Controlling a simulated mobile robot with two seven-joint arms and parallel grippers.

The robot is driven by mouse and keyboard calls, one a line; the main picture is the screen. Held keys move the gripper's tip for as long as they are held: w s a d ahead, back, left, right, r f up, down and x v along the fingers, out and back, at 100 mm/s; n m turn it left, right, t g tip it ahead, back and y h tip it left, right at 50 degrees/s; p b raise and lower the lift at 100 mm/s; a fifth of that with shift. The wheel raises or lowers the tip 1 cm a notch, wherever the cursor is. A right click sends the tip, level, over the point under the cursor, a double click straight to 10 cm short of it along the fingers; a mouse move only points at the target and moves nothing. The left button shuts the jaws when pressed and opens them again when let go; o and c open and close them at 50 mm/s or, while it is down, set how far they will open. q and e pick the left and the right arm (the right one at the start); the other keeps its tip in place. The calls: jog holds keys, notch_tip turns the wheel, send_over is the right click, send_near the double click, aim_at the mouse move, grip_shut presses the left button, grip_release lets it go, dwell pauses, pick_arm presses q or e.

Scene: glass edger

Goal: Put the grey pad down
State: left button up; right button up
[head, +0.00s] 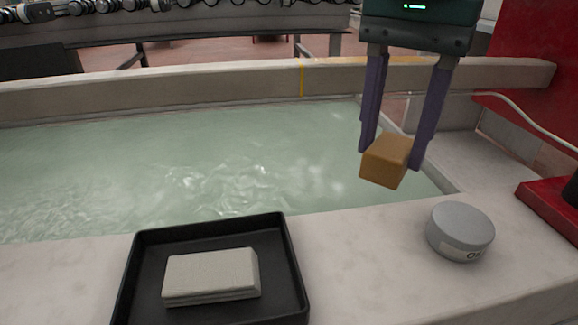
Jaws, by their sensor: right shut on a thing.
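My right gripper (393,157) comes down from the top and is shut on an orange-brown block (384,165). It holds the block tilted, above the near right part of the water basin, apart from the ledge. A pale grey rectangular pad (211,275) lies flat in a black tray (296,272) on the near ledge; it looks layered at its front edge. No gripper touches the grey pad. My left gripper is not in view.
A round grey tin (461,230) with a partly readable label stands on the ledge at the right. The basin of greenish water (190,165) lies behind the ledge. A red machine part (548,208) is at the right edge. The ledge between tray and tin is clear.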

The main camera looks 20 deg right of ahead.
notch_tip(320, 180, down, 10)
jog(key=shift+f+b, duration=0.1)
jog(key=shift+b, duration=0.9)
jog(key=shift+f+b, duration=0.55)
jog(key=shift+f, duration=1.4)
jog(key=shift+f, duration=0.2)
jog(key=o, duration=1.2)
jog(key=shift+r, duration=0.1)
